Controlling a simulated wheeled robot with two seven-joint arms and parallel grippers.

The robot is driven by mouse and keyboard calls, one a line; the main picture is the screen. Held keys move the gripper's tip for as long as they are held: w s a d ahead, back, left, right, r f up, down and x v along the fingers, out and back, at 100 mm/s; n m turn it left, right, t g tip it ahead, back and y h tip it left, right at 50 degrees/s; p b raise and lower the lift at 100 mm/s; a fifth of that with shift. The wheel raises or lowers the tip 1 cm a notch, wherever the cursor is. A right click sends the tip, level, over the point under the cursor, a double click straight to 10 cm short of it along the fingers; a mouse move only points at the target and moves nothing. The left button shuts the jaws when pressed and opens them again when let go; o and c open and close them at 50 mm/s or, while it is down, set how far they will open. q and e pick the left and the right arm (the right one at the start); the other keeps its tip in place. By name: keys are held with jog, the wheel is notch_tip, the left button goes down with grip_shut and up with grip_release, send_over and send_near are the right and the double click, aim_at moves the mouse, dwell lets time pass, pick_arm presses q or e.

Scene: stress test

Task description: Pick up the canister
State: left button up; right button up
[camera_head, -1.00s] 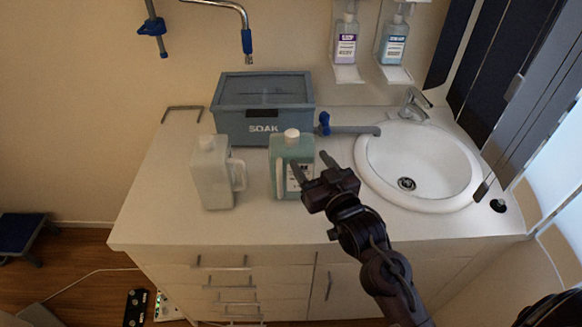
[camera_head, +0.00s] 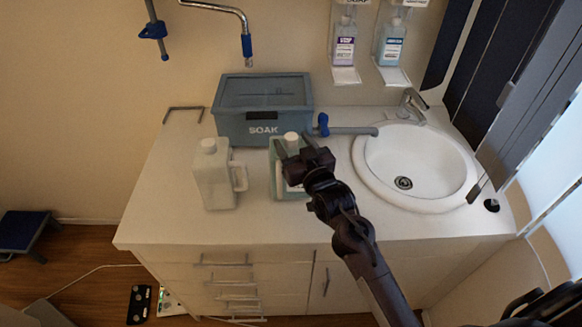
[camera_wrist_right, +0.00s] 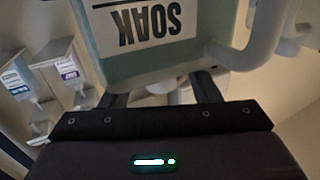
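A green canister (camera_head: 276,172) with a white cap stands upright on the counter in front of the soak box. It is partly hidden behind my right gripper (camera_head: 293,149). In the right wrist view the canister (camera_wrist_right: 140,70) appears upside down, with a SOAK label and a handle at the right. There the right gripper (camera_wrist_right: 160,97) is open, with its fingers apart and a whitish cap showing between them. I cannot tell whether they touch it. A white canister (camera_head: 213,180) with a handle stands upright to the left. My left gripper is not in view.
The grey-blue SOAK box (camera_head: 262,126) stands behind the canisters. A round sink (camera_head: 425,165) with a tap is to the right. Two soap dispensers (camera_head: 344,50) hang on the wall. The counter's left part (camera_head: 165,205) is clear.

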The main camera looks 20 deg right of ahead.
grip_shut()
dwell(0.9)
jog(key=shift+w+r, duration=0.1)
jog(key=shift+r, duration=0.25)
